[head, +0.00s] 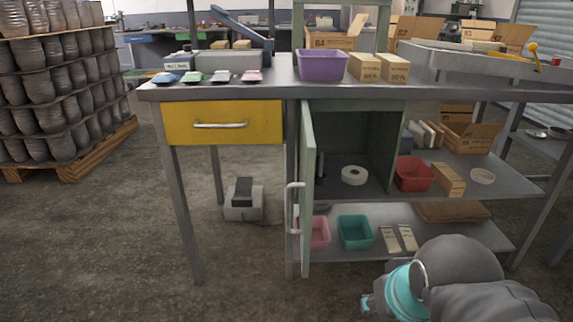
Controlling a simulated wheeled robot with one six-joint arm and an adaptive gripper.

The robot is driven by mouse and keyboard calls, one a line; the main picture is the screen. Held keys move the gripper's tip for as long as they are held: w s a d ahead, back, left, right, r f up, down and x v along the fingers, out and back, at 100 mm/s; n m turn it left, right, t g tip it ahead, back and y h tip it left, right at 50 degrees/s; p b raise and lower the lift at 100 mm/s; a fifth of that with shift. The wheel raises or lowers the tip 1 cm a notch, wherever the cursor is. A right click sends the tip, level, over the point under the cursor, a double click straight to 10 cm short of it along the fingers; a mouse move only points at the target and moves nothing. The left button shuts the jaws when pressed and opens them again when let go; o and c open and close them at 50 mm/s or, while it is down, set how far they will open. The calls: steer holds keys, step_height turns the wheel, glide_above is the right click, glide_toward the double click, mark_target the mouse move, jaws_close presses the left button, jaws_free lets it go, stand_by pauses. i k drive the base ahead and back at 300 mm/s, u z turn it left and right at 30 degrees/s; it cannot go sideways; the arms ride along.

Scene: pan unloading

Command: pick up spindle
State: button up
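A thin dark upright piece (320,166) stands inside the green cabinet, close to the open door. It may be the spindle, but it is too small to tell. A white ring-shaped roll (354,175) lies on the cabinet floor to its right. The green cabinet door (307,205) stands open toward me, edge-on, and can hide things behind it. My arm shows at the lower right as grey and teal links. My gripper's fingers are not visible.
The grey bench top (285,88) carries a purple bin (321,65) and small boxes. A yellow drawer (222,124) is shut. The shelves hold a red bin (414,174), a teal bin (355,232) and a pink bin (319,232). The front-left floor is clear.

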mark_target(321, 155)
steer(key=z, duration=0.55)
steer(key=k, duration=0.65)
steer(key=z, duration=0.7)
steer(key=i, duration=1.7)
steer(key=u, duration=0.8)
